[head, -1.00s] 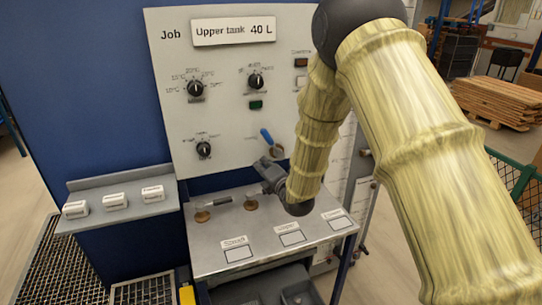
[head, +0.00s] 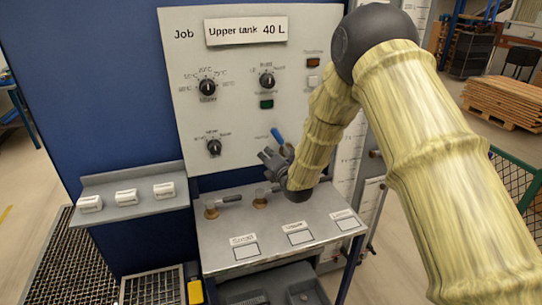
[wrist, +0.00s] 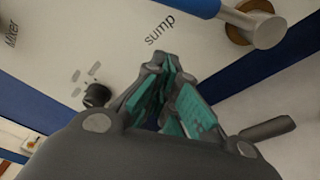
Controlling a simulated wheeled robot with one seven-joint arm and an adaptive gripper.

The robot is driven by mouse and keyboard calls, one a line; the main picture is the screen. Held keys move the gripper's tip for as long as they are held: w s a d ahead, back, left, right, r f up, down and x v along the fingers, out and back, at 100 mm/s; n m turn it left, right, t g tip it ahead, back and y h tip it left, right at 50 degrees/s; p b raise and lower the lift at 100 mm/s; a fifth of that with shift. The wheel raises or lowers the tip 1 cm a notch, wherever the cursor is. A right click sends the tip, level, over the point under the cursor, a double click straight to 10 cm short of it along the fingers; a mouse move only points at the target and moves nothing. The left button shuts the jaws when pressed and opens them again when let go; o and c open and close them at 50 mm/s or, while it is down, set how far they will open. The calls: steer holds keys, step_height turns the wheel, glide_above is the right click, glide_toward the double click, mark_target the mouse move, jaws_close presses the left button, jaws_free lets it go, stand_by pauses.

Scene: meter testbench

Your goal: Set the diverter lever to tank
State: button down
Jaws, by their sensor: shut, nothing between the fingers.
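The diverter lever (head: 278,136) has a blue handle and sits low on the right of the light panel, slanting up and left from its pivot. In the wrist view its blue handle (wrist: 192,5) and metal pivot with a brass-coloured base (wrist: 262,28) show at the top right. A "sump" label (wrist: 160,33) is printed beside it on the panel. My gripper (head: 267,154) is shut and empty, just below and left of the lever. In the wrist view its fingers (wrist: 166,60) are together, apart from the handle. A tank label is not visible.
Three knobs, including the lower one (head: 214,147), are on the panel. Below is a metal bench (head: 215,250) with two brass-based valves (head: 211,209) and label cards. A shelf (head: 105,185) with three white blocks is at the left.

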mark_target(282, 143)
steer(key=p+x, duration=0.2)
steer(key=x, duration=0.2)
steer(key=shift+w+a+r, duration=0.15)
steer(key=shift+w, duration=0.2)
steer(key=shift+d+r+p, duration=0.3)
steer(key=shift+d+p, duration=0.1)
steer(key=shift+d, duration=0.2)
steer(key=shift+d+r+p, duration=0.35)
steer(key=shift+d+p, duration=0.05)
steer(key=shift+d, duration=0.2)
steer(key=shift+w+d+r+p, duration=0.15)
steer(key=shift+d+p, duration=0.15)
steer(key=shift+d, duration=0.2)
steer(key=shift+d, duration=0.1)
steer(key=shift+b, duration=0.3)
